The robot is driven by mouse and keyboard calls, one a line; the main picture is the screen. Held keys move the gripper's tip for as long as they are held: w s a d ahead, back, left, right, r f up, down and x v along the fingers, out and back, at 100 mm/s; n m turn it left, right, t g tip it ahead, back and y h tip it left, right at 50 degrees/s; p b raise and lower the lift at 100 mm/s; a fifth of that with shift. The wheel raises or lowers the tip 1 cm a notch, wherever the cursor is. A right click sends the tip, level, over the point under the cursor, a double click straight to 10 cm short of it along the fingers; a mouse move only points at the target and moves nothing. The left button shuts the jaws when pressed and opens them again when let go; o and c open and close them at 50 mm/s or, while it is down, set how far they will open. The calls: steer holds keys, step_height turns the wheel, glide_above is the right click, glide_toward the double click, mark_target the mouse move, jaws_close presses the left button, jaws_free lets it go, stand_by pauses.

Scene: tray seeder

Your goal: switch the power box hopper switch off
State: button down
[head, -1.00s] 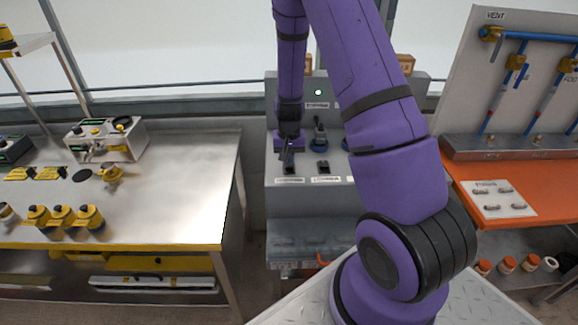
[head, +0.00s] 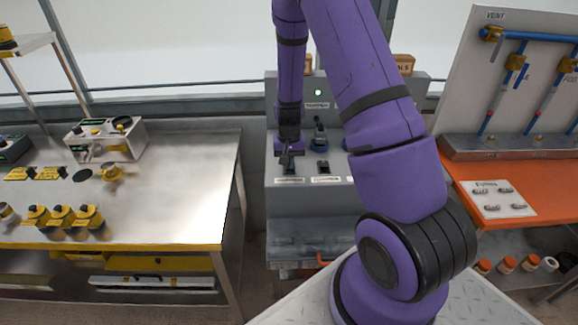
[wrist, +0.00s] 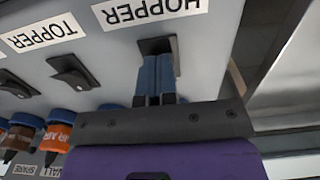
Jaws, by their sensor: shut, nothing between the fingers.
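The power box (head: 350,202) is a grey cabinet with a lit green lamp (head: 318,92), partly hidden behind my arm. In the head view my gripper (head: 286,160) is over the left switch of the front row.
The topper switch (wrist: 70,76) is beside the hopper switch. Plugs with blue and orange bodies (wrist: 58,132) stand near it. A steel bench (head: 160,200) is to the left, and an orange bench (head: 535,185) with a pipe panel is to the right.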

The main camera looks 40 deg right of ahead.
steer(key=shift+r, duration=3.5)
steer(key=s+a+r+n+t, duration=0.1)
steer(key=s+a+r, duration=0.2)
steer(key=r, duration=0.5)
steer(key=s+a+r+n+t, duration=0.1)
steer(key=s+a+r, duration=0.2)
steer(key=r, duration=0.4)
steer(key=s+a+r+n+t, duration=0.1)
steer(key=s+a+r, duration=0.2)
steer(key=r, duration=0.5)
steer(key=s+a+r+n+t, duration=0.1)
steer(key=s+r, duration=0.3)
steer(key=s, duration=0.4)
steer(key=s+a+r+n+t, duration=0.1)
steer(key=s+a+r+n, duration=0.1)
steer(key=s+r, duration=0.3)
steer(key=s+a, duration=0.1)
steer(key=s, duration=0.3)
steer(key=shift+s+r+n, duration=0.25)
steer(key=shift+n, duration=0.15)
